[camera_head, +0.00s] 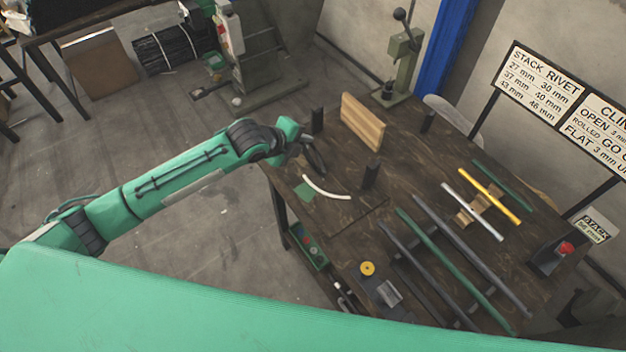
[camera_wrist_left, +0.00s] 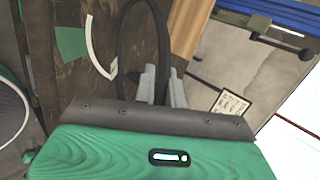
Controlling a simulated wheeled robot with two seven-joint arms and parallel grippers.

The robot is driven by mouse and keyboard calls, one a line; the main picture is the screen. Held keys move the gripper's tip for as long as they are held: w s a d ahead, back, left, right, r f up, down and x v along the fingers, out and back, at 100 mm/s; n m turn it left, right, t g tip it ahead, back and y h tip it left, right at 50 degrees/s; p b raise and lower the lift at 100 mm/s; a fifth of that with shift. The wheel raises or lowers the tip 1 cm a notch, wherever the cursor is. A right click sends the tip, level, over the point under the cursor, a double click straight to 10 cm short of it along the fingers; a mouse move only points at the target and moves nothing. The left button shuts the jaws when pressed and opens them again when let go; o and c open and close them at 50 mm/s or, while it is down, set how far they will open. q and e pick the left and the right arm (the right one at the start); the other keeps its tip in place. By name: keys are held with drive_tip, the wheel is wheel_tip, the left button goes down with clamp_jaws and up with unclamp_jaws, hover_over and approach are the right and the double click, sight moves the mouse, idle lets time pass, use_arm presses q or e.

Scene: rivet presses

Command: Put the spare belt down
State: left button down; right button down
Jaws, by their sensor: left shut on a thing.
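The spare belt shows as a black loop (camera_wrist_left: 122,50) in the left wrist view, and as a small dark curve (camera_head: 317,158) in the head view. My left gripper (camera_head: 305,148) is over the near left corner of the dark wooden table (camera_head: 420,165). In the wrist view its two grey fingers (camera_wrist_left: 160,84) are shut on the belt, which rises from between them in an arch. The lower part of the loop is hidden behind the gripper body. I cannot tell whether the belt touches the table. My right gripper is not in view.
A white curved strip (camera_head: 326,189) and a green patch (camera_head: 304,192) lie on the tabletop by the gripper. A light wooden block (camera_head: 362,122) and dark posts (camera_head: 370,175) stand nearby. Long bars (camera_head: 455,262) cover the right side. A green press (camera_head: 402,58) stands behind.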

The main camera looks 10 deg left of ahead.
use_arm(q)
drive_tip(key=c, duration=1.6)
unclamp_jaws()
